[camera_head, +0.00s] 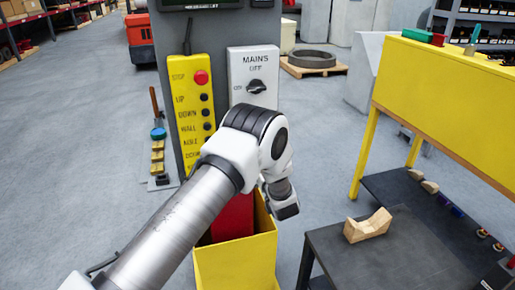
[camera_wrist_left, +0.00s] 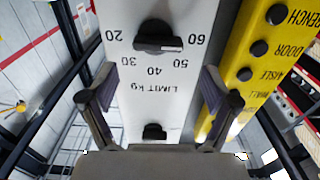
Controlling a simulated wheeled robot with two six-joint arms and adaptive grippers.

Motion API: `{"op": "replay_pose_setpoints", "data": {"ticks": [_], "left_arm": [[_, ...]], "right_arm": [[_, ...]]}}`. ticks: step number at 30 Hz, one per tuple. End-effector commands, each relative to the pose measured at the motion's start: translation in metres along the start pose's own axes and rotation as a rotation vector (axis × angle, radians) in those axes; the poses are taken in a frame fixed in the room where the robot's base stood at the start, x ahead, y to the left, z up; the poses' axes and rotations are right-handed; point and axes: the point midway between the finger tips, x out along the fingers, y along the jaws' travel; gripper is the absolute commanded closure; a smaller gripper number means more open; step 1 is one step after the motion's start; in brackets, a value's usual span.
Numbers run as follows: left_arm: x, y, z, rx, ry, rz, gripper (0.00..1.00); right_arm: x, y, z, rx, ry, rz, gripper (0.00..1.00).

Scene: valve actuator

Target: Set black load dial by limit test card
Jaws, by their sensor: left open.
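The black load dial (camera_wrist_left: 158,37) shows upside down in the left wrist view, on a white panel (camera_wrist_left: 128,80) marked "LIMIT KG" with numbers from 20 to 60. A white mark on the dial sits at its right end, on the 50–60 side. My left gripper (camera_wrist_left: 159,88) is open, with its two fingers on either side of the panel's lettering and the dial apart from them. A second black knob (camera_wrist_left: 154,132) is near the palm. In the head view my left arm hides this part of the panel. I cannot make out the limit test card. My right gripper is not in view.
In the head view a yellow button strip (camera_head: 188,100) and a white MAINS switch box (camera_head: 240,62) are on the grey column. A yellow bin (camera_head: 235,265) stands below my arm. A dark table (camera_head: 400,262) with a wooden block (camera_head: 367,228) is at right.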

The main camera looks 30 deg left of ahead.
Motion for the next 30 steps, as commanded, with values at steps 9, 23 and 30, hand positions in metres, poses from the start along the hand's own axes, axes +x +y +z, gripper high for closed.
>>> {"op": "replay_pose_setpoints", "data": {"ticks": [9,23,30], "left_arm": [[0.042,0.0,0.001,0.002,-0.002,0.002,0.12],[0.043,0.0,0.002,0.002,-0.003,0.003,0.72],[0.043,0.0,0.002,0.015,-0.004,0.003,0.72]], "right_arm": [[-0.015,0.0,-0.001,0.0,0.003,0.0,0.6],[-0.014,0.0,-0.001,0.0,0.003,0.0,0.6],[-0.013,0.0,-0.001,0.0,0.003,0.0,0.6]]}}
